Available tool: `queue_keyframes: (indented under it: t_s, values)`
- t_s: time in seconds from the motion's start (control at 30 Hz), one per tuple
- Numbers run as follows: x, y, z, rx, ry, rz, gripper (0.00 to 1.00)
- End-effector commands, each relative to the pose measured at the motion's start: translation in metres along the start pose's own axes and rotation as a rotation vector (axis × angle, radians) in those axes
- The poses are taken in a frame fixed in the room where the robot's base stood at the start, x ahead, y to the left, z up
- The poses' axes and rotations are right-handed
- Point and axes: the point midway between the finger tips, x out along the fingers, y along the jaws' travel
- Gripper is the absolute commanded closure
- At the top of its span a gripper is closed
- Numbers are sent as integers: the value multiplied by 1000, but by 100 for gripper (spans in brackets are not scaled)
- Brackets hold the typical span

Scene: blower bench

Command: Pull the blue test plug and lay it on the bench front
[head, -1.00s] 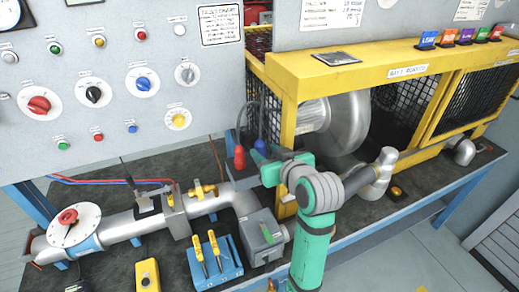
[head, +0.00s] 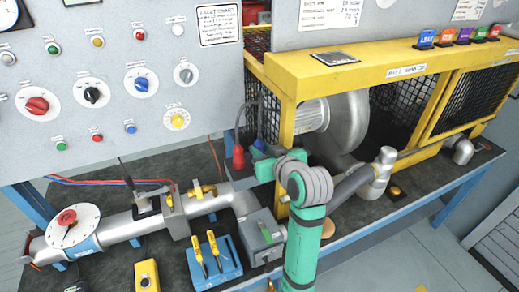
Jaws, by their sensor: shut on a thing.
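The blue test plug (head: 257,152) shows as a small blue patch beside the red plug (head: 238,158), in front of the yellow cage's left post. My gripper (head: 262,165) is at the blue plug and shut on it. The fingertips are largely hidden by the plug and my turquoise arm. Whether the plug's lower end is still in a socket cannot be seen. The bench (head: 110,180) is dark-topped, and its front part runs along the lower edge of the view.
A grey box (head: 262,235) stands just below my gripper. A blue block with yellow-handled tools (head: 215,262), a yellow pendant (head: 147,274) and a silver pipe (head: 125,228) take up the bench's left part. The yellow blower cage (head: 380,75) stands behind my arm.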

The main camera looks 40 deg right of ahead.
Motion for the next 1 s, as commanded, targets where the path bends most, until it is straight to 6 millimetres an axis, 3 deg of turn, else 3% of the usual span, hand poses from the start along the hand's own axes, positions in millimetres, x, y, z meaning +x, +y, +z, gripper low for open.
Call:
queue_keyframes:
  t_s: [1.0]
  values:
    - [-4,1,-11,0,2,2,100]
